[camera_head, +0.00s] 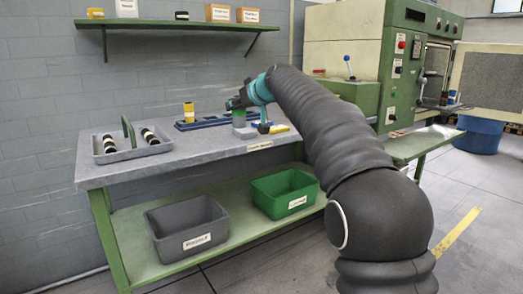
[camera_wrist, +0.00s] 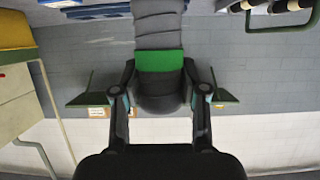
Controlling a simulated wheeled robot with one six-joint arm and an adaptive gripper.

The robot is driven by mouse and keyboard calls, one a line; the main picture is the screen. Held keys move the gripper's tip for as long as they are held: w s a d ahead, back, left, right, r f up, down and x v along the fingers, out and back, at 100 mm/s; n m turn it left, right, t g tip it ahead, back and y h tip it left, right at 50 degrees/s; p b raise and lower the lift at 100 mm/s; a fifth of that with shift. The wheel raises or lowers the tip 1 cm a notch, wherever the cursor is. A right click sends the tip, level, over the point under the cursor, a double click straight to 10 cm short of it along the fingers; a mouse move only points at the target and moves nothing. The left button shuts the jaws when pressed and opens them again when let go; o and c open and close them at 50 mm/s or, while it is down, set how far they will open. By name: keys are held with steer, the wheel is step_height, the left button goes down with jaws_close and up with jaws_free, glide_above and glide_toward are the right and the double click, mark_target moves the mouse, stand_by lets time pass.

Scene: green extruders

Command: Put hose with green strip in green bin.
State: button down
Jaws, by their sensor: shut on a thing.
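My gripper (camera_head: 238,104) is over the back right of the workbench (camera_head: 205,160), shut on a grey ribbed hose with a green strip (camera_head: 239,119). In the wrist view the hose (camera_wrist: 158,30) lies between the two fingers of my gripper (camera_wrist: 159,88), its green band near the fingertips and its dark end towards the palm. I cannot tell whether its far end touches the bench. The green bin (camera_head: 270,204) stands on the lower shelf under the bench, right of the grey bin, and its visible inside looks empty.
The grey bin (camera_head: 160,238) stands on the lower shelf. A grey tray (camera_head: 98,157) with striped rolls sits at the bench's left. A blue tray (camera_head: 190,126) with a yellow piece is left of my gripper. A green machine (camera_head: 400,60) stands right.

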mark_target(244, 125)
steer(key=f+b, duration=0.1)
steer(key=f, duration=0.1)
steer(key=f+b, duration=0.1)
steer(key=f, duration=0.1)
steer(key=f+b, duration=0.1)
steer(key=f, duration=0.2)
steer(key=shift+w, duration=0.25)
steer(key=shift+d, duration=0.1)
